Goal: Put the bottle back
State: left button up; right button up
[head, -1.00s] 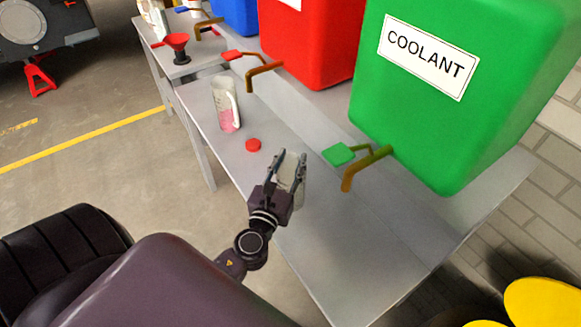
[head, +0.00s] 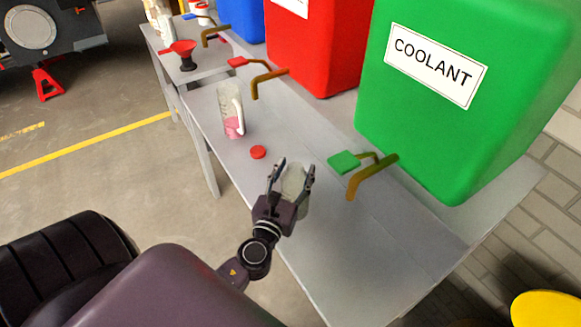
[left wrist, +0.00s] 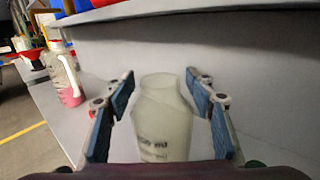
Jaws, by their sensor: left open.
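A pale, translucent bottle (head: 294,180) stands on the grey bench in the head view, partly hidden by my left gripper (head: 292,172). In the left wrist view the bottle (left wrist: 163,122) stands upright with its open neck up and dark print on its side. My left gripper (left wrist: 161,100) is open, with one finger on each side of the bottle. A gap shows between the fingers and the bottle. A red cap (head: 258,152) lies on the bench beyond the gripper. My right gripper is not in view.
A clear jug (head: 230,105) with pink liquid stands further along the bench (head: 350,265). A green coolant tank (head: 450,140) with a brown tap (head: 368,178) is at the right. A red tank (head: 325,60) and red funnel (head: 183,52) are further back. The near bench end is clear.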

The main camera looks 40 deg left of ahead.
pick_arm(q)
jog(key=shift+s+d, duration=0.1)
jog(key=shift+s, duration=0.15)
jog(key=b+v, duration=0.4)
jog(key=v, duration=0.7)
jog(key=shift+s+r+b, duration=0.2)
jog(key=shift+s+b, duration=0.05)
jog(key=shift+b, duration=0.1)
